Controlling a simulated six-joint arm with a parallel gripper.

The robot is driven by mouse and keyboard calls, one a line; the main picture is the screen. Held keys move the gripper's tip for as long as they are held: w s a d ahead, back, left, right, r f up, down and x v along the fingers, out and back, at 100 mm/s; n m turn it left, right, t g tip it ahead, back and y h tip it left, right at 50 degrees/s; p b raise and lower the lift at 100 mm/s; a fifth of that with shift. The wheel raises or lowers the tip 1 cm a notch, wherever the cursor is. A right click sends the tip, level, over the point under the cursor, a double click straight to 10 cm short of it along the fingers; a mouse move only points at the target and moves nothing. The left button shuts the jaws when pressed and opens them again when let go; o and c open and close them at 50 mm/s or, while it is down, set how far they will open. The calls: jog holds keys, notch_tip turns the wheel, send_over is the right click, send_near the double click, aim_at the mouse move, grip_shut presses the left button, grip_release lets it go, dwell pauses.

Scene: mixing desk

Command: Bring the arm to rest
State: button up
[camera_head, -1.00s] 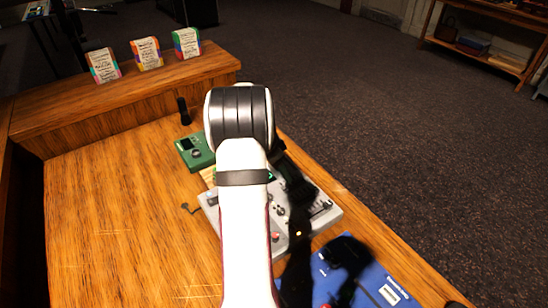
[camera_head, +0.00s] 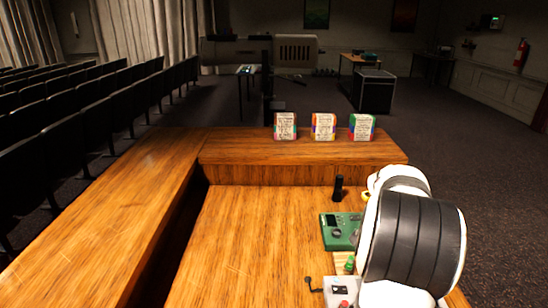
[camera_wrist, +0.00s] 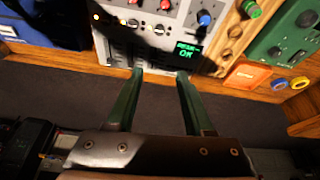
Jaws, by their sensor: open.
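My gripper (camera_wrist: 161,76) is open, with its two dark green fingers apart and nothing between them. In the wrist view it points toward the front edge of a grey mixer (camera_wrist: 135,48), which has knobs, sliders and a small screen reading OK in green. I cannot tell how far the fingertips are from it. In the head view my white and black arm fills the lower right and hides most of the mixer (camera_head: 340,291); my gripper is not visible there.
A green device (camera_head: 340,230) and a black upright object (camera_head: 338,188) stand on the wooden desk (camera_head: 255,235). Several cards line the raised back shelf (camera_head: 300,150). In the wrist view an orange item (camera_wrist: 248,75) lies beside the mixer. The desk's left part is clear.

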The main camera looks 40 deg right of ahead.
jog(key=w+a+r+n+t+y, duration=0.15)
jog(key=w+a+n, duration=0.4)
jog(key=a, duration=0.65)
jog(key=w+a+r+n+t, duration=0.15)
jog(key=w+a+n, duration=0.35)
jog(key=a, duration=0.7)
jog(key=s+a+n+y, duration=0.1)
jog(key=s+a+n, duration=0.3)
jog(key=a, duration=0.7)
jog(key=s+a+f+n+y, duration=0.1)
jog(key=s+a+n, duration=0.3)
jog(key=a, duration=0.7)
jog(key=shift+s+a+f+n+y, duration=0.15)
jog(key=shift+s+a+n+y, duration=0.2)
jog(key=shift+n+y, duration=0.45)
jog(key=shift+w, duration=0.1)
